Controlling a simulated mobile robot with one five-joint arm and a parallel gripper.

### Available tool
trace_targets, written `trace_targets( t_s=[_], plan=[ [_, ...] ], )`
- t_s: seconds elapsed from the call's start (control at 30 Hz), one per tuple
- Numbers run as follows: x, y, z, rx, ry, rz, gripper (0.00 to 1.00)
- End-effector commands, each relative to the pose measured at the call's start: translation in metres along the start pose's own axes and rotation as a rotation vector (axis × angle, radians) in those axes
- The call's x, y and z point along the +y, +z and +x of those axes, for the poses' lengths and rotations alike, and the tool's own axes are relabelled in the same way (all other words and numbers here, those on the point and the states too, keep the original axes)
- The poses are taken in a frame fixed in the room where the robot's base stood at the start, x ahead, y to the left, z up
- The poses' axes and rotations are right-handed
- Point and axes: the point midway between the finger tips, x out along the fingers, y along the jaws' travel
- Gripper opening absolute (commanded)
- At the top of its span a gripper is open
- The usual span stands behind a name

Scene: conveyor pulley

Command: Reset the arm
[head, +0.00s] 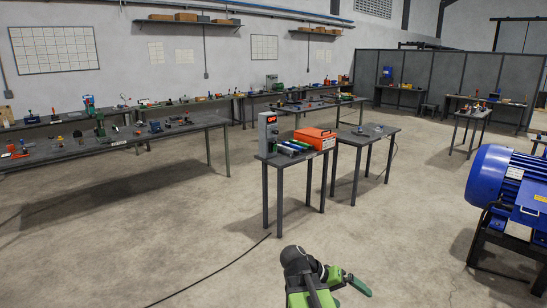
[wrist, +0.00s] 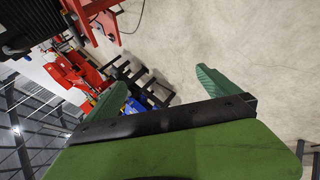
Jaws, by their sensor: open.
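My gripper (head: 352,282) shows at the bottom of the head view, with its green parts above the bare concrete floor. In the wrist view my gripper (wrist: 163,68) has two green fingers standing well apart, with nothing between them. The black bar and green body behind the fingers fill the lower part of that view. The wrist view is tilted strongly. The gripper touches nothing that I can see.
A small table (head: 294,158) with an orange box (head: 314,138) and a grey unit (head: 268,134) stands ahead. A blue motor (head: 510,190) on a black stand is at right. A long workbench (head: 80,153) lies left. Red machinery (wrist: 75,70) shows in the wrist view. The floor between is open.

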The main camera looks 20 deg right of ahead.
Motion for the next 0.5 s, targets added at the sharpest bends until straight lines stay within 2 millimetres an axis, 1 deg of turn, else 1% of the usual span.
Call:
trace_targets(
  t_s=[0.03,0.07,0.1,0.17,0.2,0.3,0.33,0.43,0.5],
  plan=[
    [-0.038,0.012,-0.021,0.006,-0.099,-0.072,1.0],
    [-0.06,0.021,-0.032,0.005,-0.163,-0.116,1.0],
    [-0.088,0.033,-0.048,0.002,-0.248,-0.176,1.0],
    [-0.126,0.052,-0.07,-0.007,-0.378,-0.263,1.0],
    [-0.146,0.065,-0.084,-0.017,-0.464,-0.315,1.0],
    [-0.183,0.091,-0.111,-0.047,-0.68,-0.421,1.0],
    [-0.19,0.096,-0.118,-0.05,-0.729,-0.445,1.0],
    [-0.206,0.105,-0.135,-0.043,-0.839,-0.514,1.0],
    [-0.207,0.104,-0.136,-0.026,-0.845,-0.545,1.0]
  ],
)
